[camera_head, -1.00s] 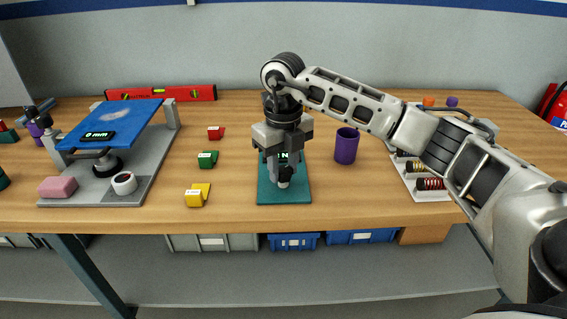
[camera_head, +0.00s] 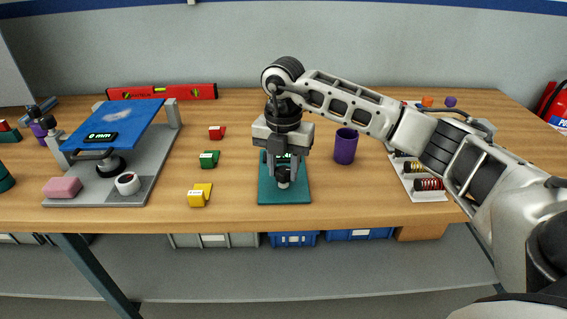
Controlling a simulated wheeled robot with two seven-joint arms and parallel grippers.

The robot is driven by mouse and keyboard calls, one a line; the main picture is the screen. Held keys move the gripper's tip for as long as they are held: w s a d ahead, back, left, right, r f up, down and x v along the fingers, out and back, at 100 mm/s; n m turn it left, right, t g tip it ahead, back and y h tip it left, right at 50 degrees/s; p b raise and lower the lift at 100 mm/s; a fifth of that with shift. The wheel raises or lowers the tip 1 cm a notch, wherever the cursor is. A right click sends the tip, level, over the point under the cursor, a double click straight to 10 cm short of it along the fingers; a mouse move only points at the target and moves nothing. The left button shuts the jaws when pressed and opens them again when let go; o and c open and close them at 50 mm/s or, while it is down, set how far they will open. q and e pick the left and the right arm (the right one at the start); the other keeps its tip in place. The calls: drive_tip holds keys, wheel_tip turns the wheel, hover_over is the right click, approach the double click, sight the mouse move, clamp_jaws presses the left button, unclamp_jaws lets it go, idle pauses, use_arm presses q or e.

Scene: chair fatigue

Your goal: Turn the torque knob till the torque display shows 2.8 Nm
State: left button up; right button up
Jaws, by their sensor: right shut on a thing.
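The torque knob (camera_head: 283,182) is a small dark knob on a teal base plate (camera_head: 284,198) near the front of the bench. My right gripper (camera_head: 283,177) points down over the plate, its fingers around the knob and shut on it. The torque display (camera_head: 291,156) sits on the plate behind the gripper. Only a sliver of its green characters shows, so its value cannot be read. My left gripper is not in view.
A purple cup (camera_head: 345,147) stands close to the right of the plate. Red, green and yellow blocks (camera_head: 199,195) lie to the left. A grey fixture with a tilted blue board (camera_head: 115,127) stands farther left. A white spring tray (camera_head: 418,184) lies right, beneath my arm.

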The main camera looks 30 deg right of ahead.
sight(284, 169)
drive_tip(key=m, duration=0.2)
drive_tip(key=m+p, duration=0.1)
drive_tip(key=m, duration=0.1)
drive_tip(key=shift+w+r+m, duration=0.1)
drive_tip(key=shift+r+m, duration=0.1)
drive_tip(key=shift+m, duration=0.1)
drive_tip(key=shift+d+m+p, duration=0.1)
drive_tip(key=shift+m+p, duration=0.35)
drive_tip(key=shift+m, duration=1.15)
drive_tip(key=o, duration=1)
drive_tip(key=shift+f, duration=0.1)
wheel_tip(284, 169, up, 16)
drive_tip(key=shift+f, duration=0.1)
